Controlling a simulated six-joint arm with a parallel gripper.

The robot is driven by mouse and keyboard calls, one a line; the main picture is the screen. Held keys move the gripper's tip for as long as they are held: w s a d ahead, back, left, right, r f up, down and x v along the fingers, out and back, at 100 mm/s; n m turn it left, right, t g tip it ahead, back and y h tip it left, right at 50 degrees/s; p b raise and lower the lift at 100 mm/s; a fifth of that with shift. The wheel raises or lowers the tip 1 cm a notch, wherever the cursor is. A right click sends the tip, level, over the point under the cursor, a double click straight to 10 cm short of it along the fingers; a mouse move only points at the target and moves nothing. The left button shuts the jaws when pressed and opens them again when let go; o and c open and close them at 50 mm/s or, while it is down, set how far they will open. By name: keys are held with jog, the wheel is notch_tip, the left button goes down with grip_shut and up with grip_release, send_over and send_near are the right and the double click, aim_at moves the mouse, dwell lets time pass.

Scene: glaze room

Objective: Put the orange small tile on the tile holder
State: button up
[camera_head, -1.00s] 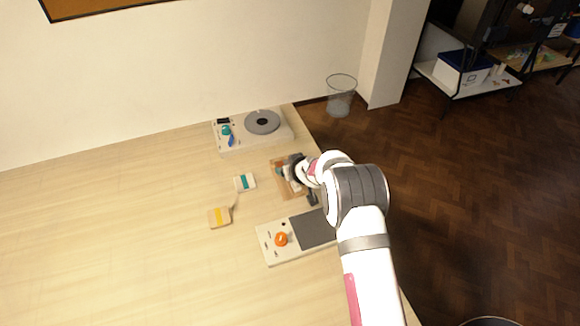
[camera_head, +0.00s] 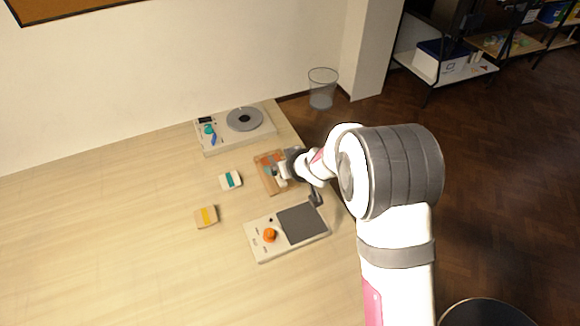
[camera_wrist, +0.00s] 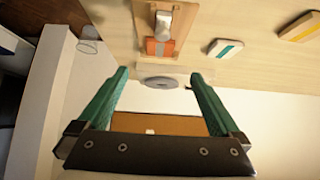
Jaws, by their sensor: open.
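An orange piece (camera_wrist: 160,47) with a pale mark, likely the orange small tile, lies on a wooden board (camera_wrist: 178,42) in the wrist view. This board is probably the tile holder, but I cannot be sure. A white and grey block (camera_wrist: 163,22) is on the same board. In the head view the board (camera_head: 267,183) shows at the table's right side, partly hidden by my wrist. My gripper (camera_wrist: 159,76) is open, its green fingers apart with nothing held between them. In the head view its fingertips are not clear.
A teal-striped tile (camera_head: 230,181) and a yellow-striped tile (camera_head: 206,216) lie left of the board. A device with a grey disc (camera_head: 244,119) is behind it. A panel with an orange knob (camera_head: 270,235) and grey pad (camera_head: 301,223) is in front. The left table is clear.

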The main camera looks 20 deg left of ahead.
jog(key=s+d+r+m+h, duration=0.2)
jog(key=d+r, duration=0.1)
jog(key=d, duration=0.5)
jog(key=s+d+r+m+h, duration=0.2)
jog(key=d+r+m, duration=0.15)
jog(key=d, duration=0.35)
jog(key=s+d+r+m+h, duration=0.2)
jog(key=d+r+h, duration=0.15)
jog(key=d, duration=0.45)
jog(key=s+d+r+m+g, duration=0.25)
jog(key=s+d, duration=0.35)
jog(key=s, duration=0.3)
jog(key=s+a+m+g+y, duration=0.1)
jog(key=s+m+g+y, duration=0.2)
jog(key=s, duration=1.6)
jog(key=shift+a+m+g, duration=0.2)
jog(key=shift+m+g, duration=0.35)
jog(key=shift+m, duration=0.25)
